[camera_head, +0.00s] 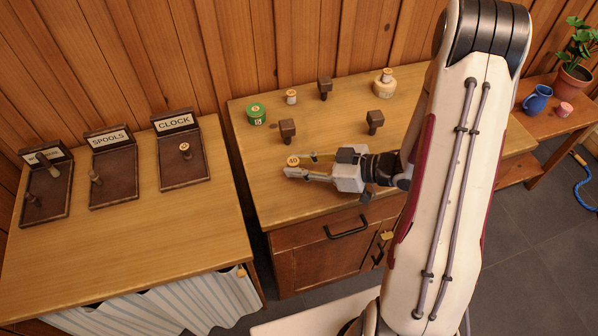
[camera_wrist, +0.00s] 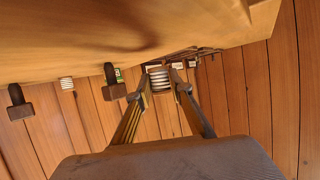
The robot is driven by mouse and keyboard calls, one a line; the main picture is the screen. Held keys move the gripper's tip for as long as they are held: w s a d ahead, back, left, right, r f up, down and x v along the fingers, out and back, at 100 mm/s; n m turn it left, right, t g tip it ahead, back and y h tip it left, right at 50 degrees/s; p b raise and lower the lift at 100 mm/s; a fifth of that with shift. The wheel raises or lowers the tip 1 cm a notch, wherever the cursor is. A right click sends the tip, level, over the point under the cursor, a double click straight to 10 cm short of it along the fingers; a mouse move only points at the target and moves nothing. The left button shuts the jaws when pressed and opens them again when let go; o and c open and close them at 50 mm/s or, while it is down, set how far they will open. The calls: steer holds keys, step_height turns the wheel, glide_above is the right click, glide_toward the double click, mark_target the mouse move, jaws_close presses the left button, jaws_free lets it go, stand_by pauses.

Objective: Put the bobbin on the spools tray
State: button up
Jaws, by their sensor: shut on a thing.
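The bobbin (camera_head: 292,161) has a round wooden end marked 40 and sits between the fingertips of my gripper (camera_head: 296,167), near the left side of the right-hand wooden cabinet top. My gripper is shut on it. In the wrist view the bobbin (camera_wrist: 159,78) shows a pale ribbed side between the two fingers (camera_wrist: 160,92). Whether it touches the wood below is hard to tell. The spools tray (camera_head: 126,185) is dark brown with a SPOOLS sign, in the middle of three trays on the left-hand table. A short wooden peg (camera_head: 95,177) stands on it.
The CLOCK tray (camera_head: 196,168) stands right of it, another tray (camera_head: 60,192) left. A gap separates table and cabinet.

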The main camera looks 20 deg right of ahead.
mark_target(300, 181)
steer(key=shift+f, duration=1.5)
steer(key=shift+f, duration=0.25)
steer(key=o, duration=0.8)
steer(key=shift+s+d+r, duration=0.1)
steer(key=shift+v, duration=3.8)
